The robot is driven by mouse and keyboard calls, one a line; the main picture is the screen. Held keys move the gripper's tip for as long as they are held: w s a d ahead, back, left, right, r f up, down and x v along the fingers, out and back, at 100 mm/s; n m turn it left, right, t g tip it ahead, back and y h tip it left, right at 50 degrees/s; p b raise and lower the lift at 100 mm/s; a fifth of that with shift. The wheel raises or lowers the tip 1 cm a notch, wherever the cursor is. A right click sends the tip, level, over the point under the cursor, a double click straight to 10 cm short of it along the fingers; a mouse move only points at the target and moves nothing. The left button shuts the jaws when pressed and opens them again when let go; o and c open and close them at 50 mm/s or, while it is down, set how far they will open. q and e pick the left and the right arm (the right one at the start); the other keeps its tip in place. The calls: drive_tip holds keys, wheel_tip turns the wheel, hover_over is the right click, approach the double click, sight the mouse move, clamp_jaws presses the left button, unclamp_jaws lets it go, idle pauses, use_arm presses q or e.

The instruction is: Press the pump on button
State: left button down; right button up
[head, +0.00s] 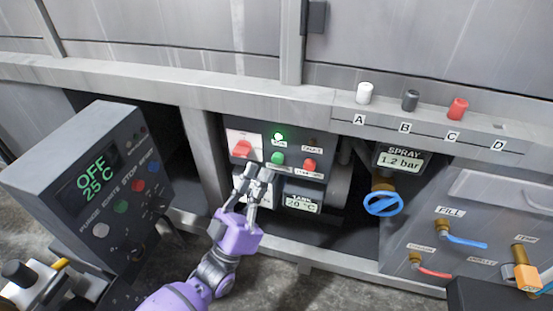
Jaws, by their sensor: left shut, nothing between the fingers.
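The pump control panel (327,140) stands in a recess under the tank. It has a green push button (277,158), a red push button (309,165) to its right and a red rotary switch (241,148) on a white plate to its left. A green lamp (278,136) above the green button glows. The small labels are too blurred to read surely. My left gripper (258,172) is shut and empty, with its fingertips just below and left of the green button. Whether they touch the panel cannot be told. My right gripper is out of view.
A grey control box (88,185) reading OFF 25 C stands at left. A temperature display (302,203) sits below the buttons. At right are a blue valve wheel (382,203), a spray display (401,160) and a valve panel (460,225). A metal ledge (200,97) runs above.

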use_arm(q)
drive_tip(key=shift+s+a+p, duration=0.25)
drive_tip(key=shift+s+p, duration=0.05)
drive_tip(key=shift+s, duration=0.5)
drive_tip(key=shift+s+a+p, duration=0.2)
drive_tip(key=shift+s+p, duration=0.05)
drive_tip(key=shift+s, duration=0.55)
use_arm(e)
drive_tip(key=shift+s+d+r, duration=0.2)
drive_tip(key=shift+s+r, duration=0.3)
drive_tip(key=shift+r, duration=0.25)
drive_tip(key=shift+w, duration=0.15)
